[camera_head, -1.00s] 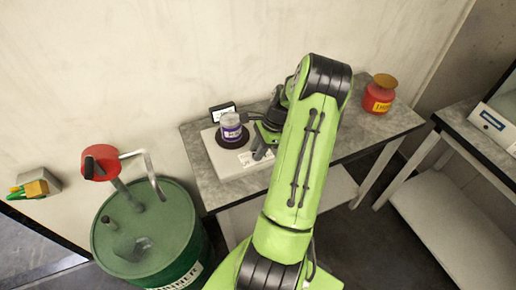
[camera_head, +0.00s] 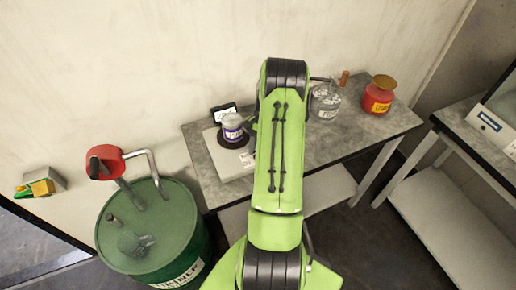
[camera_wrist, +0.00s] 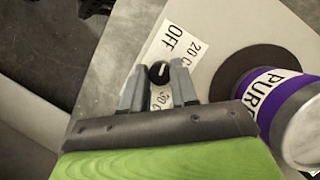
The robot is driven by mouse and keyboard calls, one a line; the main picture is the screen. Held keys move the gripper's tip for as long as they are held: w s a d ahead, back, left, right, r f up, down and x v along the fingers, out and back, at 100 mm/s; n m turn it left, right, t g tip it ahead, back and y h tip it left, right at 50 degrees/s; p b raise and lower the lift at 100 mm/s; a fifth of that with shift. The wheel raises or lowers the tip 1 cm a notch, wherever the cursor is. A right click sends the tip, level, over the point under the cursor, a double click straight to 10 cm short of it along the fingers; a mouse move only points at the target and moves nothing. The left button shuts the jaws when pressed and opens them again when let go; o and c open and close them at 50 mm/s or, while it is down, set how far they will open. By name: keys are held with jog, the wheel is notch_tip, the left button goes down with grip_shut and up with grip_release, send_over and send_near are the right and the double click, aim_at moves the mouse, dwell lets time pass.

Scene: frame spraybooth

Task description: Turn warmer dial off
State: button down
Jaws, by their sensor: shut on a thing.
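The warmer (camera_head: 230,168) is a pale flat box on the grey table, with a dark round plate. In the wrist view the black warmer dial (camera_wrist: 159,72) has a white pointer line and sits beside a printed scale reading OFF, 20 C and 30 C. My gripper (camera_wrist: 158,80) has its two grey fingers closed on the dial's sides. I cannot tell exactly which mark the pointer meets. My arm hides the gripper and dial in the head view.
A small dark display (camera_head: 224,113) stands behind the warmer. A clear jar (camera_head: 325,102) and a red jar (camera_head: 379,96) stand on the table (camera_head: 350,135) right of my arm. A green drum (camera_head: 150,235) with a red-topped pump stands at left.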

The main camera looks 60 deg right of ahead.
jog(key=shift+n, duration=0.6)
jog(key=c, duration=0.9)
grip_release()
jog(key=p+v, duration=0.2)
jog(key=v, duration=1.3)
jog(key=shift+w+r, duration=0.35)
jog(key=shift+r, duration=0.05)
